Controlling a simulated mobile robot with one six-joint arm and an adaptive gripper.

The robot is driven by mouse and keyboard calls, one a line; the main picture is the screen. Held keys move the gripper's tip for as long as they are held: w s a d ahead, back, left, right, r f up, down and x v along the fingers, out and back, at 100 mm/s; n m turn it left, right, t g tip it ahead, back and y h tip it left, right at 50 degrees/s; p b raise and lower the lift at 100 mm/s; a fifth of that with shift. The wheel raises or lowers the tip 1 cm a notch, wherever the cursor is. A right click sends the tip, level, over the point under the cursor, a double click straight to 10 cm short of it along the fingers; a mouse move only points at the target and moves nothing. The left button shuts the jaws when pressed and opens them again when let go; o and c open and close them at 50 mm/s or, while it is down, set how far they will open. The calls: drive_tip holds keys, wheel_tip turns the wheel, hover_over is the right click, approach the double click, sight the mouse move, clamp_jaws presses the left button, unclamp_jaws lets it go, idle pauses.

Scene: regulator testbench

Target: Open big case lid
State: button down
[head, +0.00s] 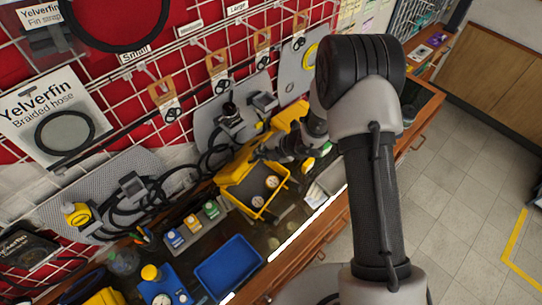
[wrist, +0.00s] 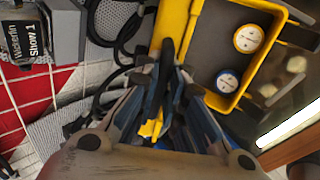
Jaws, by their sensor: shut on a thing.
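The big yellow case (head: 262,212) stands open on the bench in the head view, with two round gauges on its dark inner lining. In the wrist view the case (wrist: 246,104) is at the upper right, with one yellow and one blue gauge inside. Its lid (head: 240,166) is raised at the back of the case, partly hidden by my gripper (head: 262,153). In the wrist view my gripper (wrist: 168,92) is shut at the lid's yellow edge (wrist: 168,22), around a dark part that looks like the handle. The fingers hide the exact contact.
Black hoses (head: 165,190) and grey fixtures (head: 232,122) lie behind, before the red grid wall. Open floor (head: 465,190) is at the right.

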sight(253, 149)
drive_tip(key=shift+w+a+r+p, duration=0.25)
drive_tip(key=shift+w+a+r, duration=0.15)
drive_tip(key=shift+a, duration=0.15)
drive_tip(key=shift+w+a+r+p, duration=0.2)
drive_tip(key=shift+w+a+r, duration=0.15)
drive_tip(key=shift+a, duration=0.25)
drive_tip(key=shift+w+a+r+p, duration=0.25)
drive_tip(key=shift+w+a+r, duration=0.15)
drive_tip(key=shift+a, duration=0.15)
drive_tip(key=c, duration=2.1)
unclamp_jaws()
drive_tip(key=shift+c, duration=0.2)
drive_tip(key=shift+o, duration=0.7)
drive_tip(key=shift+d, duration=0.1)
drive_tip(key=shift+s, duration=0.1)
drive_tip(key=v, duration=1.2)
